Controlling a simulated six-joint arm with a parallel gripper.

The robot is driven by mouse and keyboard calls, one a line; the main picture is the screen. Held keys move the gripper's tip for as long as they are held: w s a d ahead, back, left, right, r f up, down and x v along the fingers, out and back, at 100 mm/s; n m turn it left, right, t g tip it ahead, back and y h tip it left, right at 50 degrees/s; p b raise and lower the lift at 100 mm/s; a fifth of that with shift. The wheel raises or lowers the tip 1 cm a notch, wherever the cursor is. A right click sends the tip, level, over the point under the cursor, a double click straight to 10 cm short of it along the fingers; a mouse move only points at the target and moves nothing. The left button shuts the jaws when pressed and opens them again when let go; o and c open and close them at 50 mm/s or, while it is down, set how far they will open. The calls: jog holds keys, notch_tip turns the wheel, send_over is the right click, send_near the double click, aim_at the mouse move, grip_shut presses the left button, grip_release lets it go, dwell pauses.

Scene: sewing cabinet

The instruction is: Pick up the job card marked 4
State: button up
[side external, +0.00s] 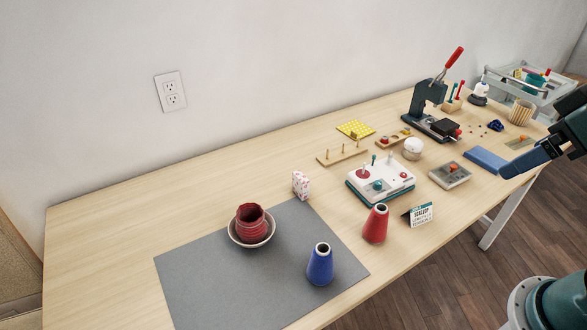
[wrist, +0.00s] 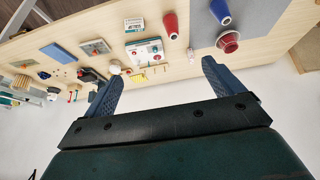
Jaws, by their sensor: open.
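A small folded card (side external: 421,214) with a teal header and dark print that looks like "SCALLOP" stands near the table's front edge, right of the red cone. It also shows small at the top of the wrist view (wrist: 134,25). I cannot read a 4 on it. No other card is clearly readable. My gripper (side external: 514,170) is at the right of the side view, above the table's right end and well apart from the card. The wrist view shows its two blue fingers (wrist: 160,70) spread wide with nothing between them.
A red cone (side external: 375,224) stands close left of the card. Behind are a white control box (side external: 391,189) and a grey block (side external: 450,175). A blue cone (side external: 321,266) and a bowl (side external: 236,239) stand on the grey mat (side external: 195,270). A blue block (side external: 485,159) lies near my gripper.

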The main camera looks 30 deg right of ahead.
jog(key=shift+w, duration=0.1)
jog(key=m+g, duration=0.2)
jog(key=g, duration=0.4)
send_over(421, 206)
notch_tip(421, 206, down, 20)
jog(key=shift+w, duration=0.15)
jog(key=shift+f, duration=4.3)
jog(key=shift+d+f, duration=0.15)
jog(key=shift+f, duration=2.4)
